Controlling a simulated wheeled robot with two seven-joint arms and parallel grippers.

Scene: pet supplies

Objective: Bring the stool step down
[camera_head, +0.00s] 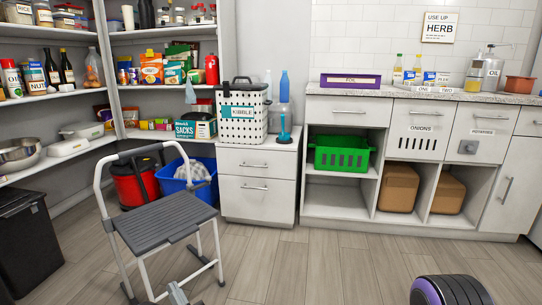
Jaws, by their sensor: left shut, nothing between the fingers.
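The step stool (165,222) stands on the floor at the left. It has a white tube frame, a ribbed dark grey top tread and a tall handrail (98,180) with a dark grip. Its white legs show below the tread. A separate lower step cannot be made out clearly. My left gripper (179,292) shows only in part at the bottom edge, in front of the stool's legs and below the tread. It is shut and empty. Whether it touches the stool cannot be told. My right gripper is out of view.
A black bin (28,245) stands left of the stool. A red and black bucket (133,185) and a blue tub (184,184) are behind it. A white drawer unit (257,198) is behind right. The wood floor (320,265) to the right is clear.

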